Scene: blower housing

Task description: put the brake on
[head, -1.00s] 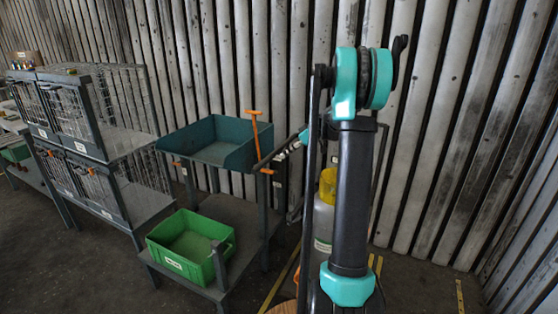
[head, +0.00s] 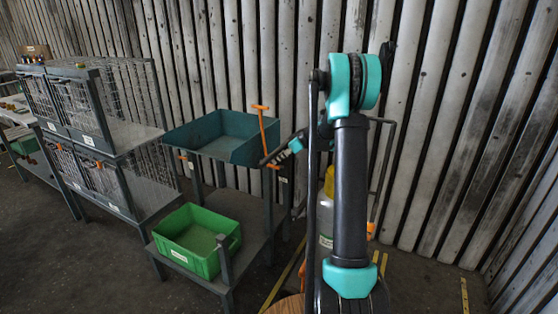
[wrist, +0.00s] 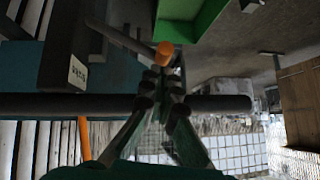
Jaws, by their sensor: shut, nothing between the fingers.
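In the head view a teal tray cart (head: 183,140) carries an upright orange T-handle (head: 261,128). An orange lever tip (head: 271,167) shows low at its right side. In the wrist view an orange knob (wrist: 164,52) ends a grey rod, just beyond my fingertips. I cannot tell whether they touch it. My gripper (wrist: 158,88) is shut and empty; in the head view it (head: 265,161) is at the cart's right side, pointing left. Part of an orange handle (wrist: 84,138) also shows at the lower left of the wrist view. Which orange part is the brake is not marked.
A green bin (head: 226,262) sits on the cart's lower shelf. Wire cages (head: 85,107) stand to the left. A gas cylinder with a yellow top (head: 327,205) is behind my arm. A corrugated wall closes the back; floor is free at the front left.

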